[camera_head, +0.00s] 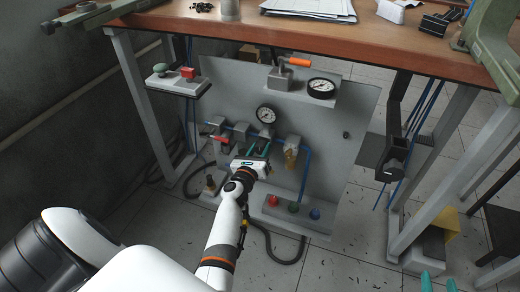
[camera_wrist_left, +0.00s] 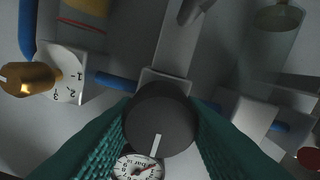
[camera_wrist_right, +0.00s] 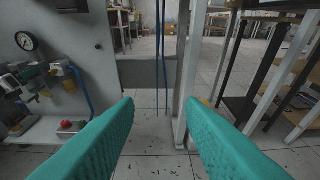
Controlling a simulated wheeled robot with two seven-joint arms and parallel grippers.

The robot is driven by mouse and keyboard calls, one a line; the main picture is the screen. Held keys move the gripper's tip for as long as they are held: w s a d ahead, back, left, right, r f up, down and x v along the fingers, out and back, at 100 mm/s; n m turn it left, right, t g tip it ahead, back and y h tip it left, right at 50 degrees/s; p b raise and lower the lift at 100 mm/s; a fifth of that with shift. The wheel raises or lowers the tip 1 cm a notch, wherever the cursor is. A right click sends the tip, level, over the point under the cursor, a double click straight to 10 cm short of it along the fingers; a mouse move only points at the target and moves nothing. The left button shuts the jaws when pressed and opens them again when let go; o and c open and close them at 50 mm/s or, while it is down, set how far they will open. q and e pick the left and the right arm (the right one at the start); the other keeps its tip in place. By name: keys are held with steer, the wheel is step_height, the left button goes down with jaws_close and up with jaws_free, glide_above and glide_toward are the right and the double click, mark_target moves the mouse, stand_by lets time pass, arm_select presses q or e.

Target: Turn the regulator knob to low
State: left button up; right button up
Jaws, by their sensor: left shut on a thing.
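The regulator knob (camera_wrist_left: 160,112) is dark and round in the left wrist view, with a white pointer line directed toward the pressure gauge (camera_wrist_left: 138,168) at the picture's bottom. My left gripper (camera_head: 258,151) is at the grey panel, and its teal fingers (camera_wrist_left: 158,128) are shut on the knob's two sides. In the head view the gripper hides the knob, and the round gauge (camera_head: 266,114) shows just above it. My right gripper (camera_wrist_right: 163,108) is open and empty in front of free space, away from the panel; its teal tips also show low at the right in the head view (camera_head: 438,282).
A brass knob (camera_wrist_left: 38,79) with a numbered scale sits beside the regulator, joined by blue tube. The wooden bench top (camera_head: 400,50) overhangs the panel.

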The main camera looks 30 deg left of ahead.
arm_select(q)
steer(key=shift+f, duration=0.15)
steer(key=o, duration=1)
step_height(320, 180, up, 3)
steer(key=p, duration=0.2)
steer(key=shift+p, duration=0.3)
step_height(320, 180, up, 2)
steer(key=shift+r+p, duration=0.2)
steer(key=shift+p, duration=0.7)
step_height(320, 180, up, 3)
steer(key=p, duration=0.3)
steer(key=shift+r, duration=0.2)
arm_select(e)
steer(key=s+d+f+g+h, duration=0.1)
steer(key=s+d+f+g, duration=0.2)
steer(key=s+g, duration=0.3)
steer(key=s+d+f+g+h, duration=0.2)
steer(key=s+f+g, duration=0.25)
steer(key=s, duration=0.25)
arm_select(q)
steer(key=shift+r+p, duration=0.55)
steer(key=shift+r, duration=0.1)
arm_select(e)
steer(key=s+x, duration=0.1)
steer(key=x, duration=0.6)
steer(key=shift+a+f+m, duration=0.2)
steer(key=shift+f+m, duration=0.1)
steer(key=shift+f, duration=0.25)
